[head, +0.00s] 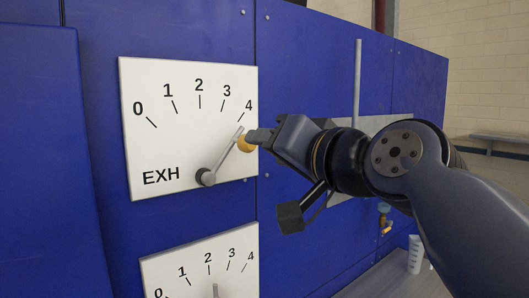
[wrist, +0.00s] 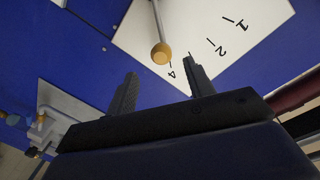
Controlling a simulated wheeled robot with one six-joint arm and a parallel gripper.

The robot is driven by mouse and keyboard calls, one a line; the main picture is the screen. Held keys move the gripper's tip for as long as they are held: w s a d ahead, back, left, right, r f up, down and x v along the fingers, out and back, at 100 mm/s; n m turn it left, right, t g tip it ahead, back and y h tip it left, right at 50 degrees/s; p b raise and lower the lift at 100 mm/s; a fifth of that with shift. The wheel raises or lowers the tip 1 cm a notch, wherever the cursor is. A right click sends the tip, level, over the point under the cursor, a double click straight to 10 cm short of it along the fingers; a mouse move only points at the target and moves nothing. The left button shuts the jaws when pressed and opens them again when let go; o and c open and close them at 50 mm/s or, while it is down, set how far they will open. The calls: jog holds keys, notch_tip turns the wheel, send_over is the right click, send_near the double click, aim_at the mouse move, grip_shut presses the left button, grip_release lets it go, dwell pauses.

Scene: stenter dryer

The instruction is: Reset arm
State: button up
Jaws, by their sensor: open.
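My gripper (head: 254,136) is at the right edge of the white EXH dial plate (head: 150,125) in the head view. In the wrist view its two fingers (wrist: 158,85) stand apart with nothing between them. The EXH lever (head: 222,158) points up and right, close to the 4 mark. Its yellow knob (head: 246,144) is right by my fingertips in the head view. In the wrist view the knob (wrist: 161,54) sits just beyond the fingertips, toward the plate. I cannot tell if a finger touches it.
A second dial plate (head: 205,262) is below, cut off by the picture edge. Blue panels (head: 330,60) surround the plates. A vertical grey bar (head: 357,85), a small valve (head: 384,212) and a white measuring cup (head: 415,254) on a ledge are at the right.

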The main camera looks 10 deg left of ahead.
aim_at(241, 143)
dwell(0.3)
jog(key=p+x, duration=0.3)
jog(key=x, duration=0.7)
jog(key=shift+w+a, duration=0.25)
jog(key=shift+a, duration=0.1)
jog(key=shift+s, duration=0.1)
